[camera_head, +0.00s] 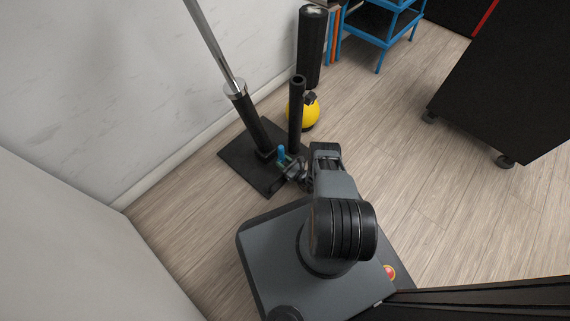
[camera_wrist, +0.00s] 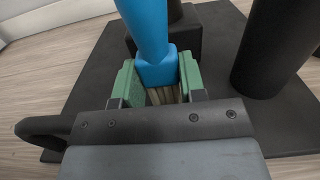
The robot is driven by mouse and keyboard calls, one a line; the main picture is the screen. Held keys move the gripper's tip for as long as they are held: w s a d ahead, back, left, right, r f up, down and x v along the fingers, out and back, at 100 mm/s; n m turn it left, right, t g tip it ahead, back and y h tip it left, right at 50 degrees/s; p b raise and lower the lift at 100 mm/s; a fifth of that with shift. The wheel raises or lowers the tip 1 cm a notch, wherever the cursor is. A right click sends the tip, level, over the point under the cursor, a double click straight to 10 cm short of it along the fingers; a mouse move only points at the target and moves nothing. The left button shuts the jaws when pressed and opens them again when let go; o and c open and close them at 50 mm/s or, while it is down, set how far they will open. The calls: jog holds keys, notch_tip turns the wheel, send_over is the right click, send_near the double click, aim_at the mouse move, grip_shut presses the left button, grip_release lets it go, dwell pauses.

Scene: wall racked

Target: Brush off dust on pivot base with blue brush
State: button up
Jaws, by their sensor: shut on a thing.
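The blue brush (camera_head: 281,152) is held upright in my gripper (camera_head: 288,165) beside the black posts. In the wrist view, the green pads of my gripper (camera_wrist: 158,80) are on either side of the blue brush (camera_wrist: 147,30), and pale bristles show below its handle. The pivot base appears to be the flat black square plate (camera_head: 238,163) on the floor by the wall; it also shows in the wrist view (camera_wrist: 92,82). The brush is over the plate's right part. I cannot tell whether the bristles touch it. I cannot make out dust on it.
A black sleeve (camera_head: 250,120) with a silver pole (camera_head: 213,45) and a black tube (camera_head: 297,115) rise from the plate. A blue rack (camera_head: 383,35) is farther back.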

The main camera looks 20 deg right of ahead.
aim_at(278, 158)
jog(key=shift+x, duration=1.55)
jog(key=shift+r, duration=0.1)
jog(key=shift+w+a, duration=0.2)
jog(key=shift+w, duration=0.2)
jog(key=shift+w+a, duration=0.15)
jog(key=shift+w, duration=0.1)
